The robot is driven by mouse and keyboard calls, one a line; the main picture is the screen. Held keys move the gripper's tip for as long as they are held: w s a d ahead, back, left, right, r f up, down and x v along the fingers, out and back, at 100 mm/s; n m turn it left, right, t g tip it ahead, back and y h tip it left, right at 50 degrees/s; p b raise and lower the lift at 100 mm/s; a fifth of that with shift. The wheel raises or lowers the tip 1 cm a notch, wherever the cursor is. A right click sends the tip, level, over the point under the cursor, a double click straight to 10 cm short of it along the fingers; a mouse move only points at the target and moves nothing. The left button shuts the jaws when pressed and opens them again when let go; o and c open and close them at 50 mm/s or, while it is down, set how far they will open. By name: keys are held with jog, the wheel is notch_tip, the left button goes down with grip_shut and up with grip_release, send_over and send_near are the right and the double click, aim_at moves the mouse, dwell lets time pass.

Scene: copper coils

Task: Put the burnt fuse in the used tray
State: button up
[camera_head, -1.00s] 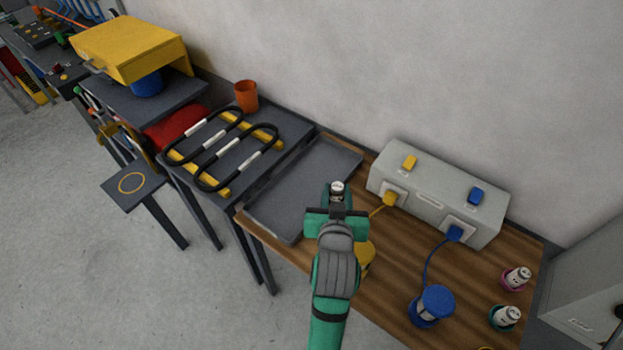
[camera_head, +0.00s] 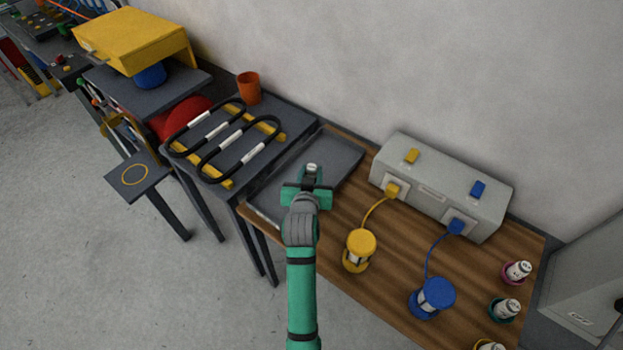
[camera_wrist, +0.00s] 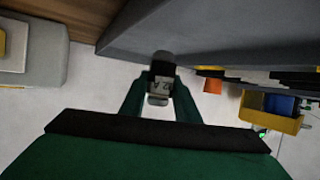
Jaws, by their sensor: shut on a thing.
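My gripper (camera_head: 313,178) is shut on the fuse (camera_head: 313,169), a small pale cylinder with a grey end. The used tray (camera_head: 347,157) is a dark grey, low-rimmed tray on the left part of the wooden table. In the head view my gripper and the fuse overlap the tray. In the wrist view the tray's grey surface (camera_wrist: 220,30) is close to the fuse's end; I cannot tell whether they touch. My arm hides part of the tray.
A grey box (camera_head: 440,185) with yellow and blue plugs stands right of the tray. Yellow (camera_head: 360,245) and blue (camera_head: 432,297) corded holders stand in front. Several white fuses in coloured cups (camera_head: 517,271) are at the right. Black coils (camera_head: 225,140) lie on the left table.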

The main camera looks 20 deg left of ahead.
jog(key=shift+f, duration=1.45)
jog(key=shift+f, duration=0.15)
jog(key=o, duration=1.1)
jog(key=shift+c, duration=0.2)
jog(key=shift+s+r, duration=0.1)
jog(key=shift+r, duration=0.1)
jog(key=v, duration=1.2)
jog(key=shift+d, duration=0.1)
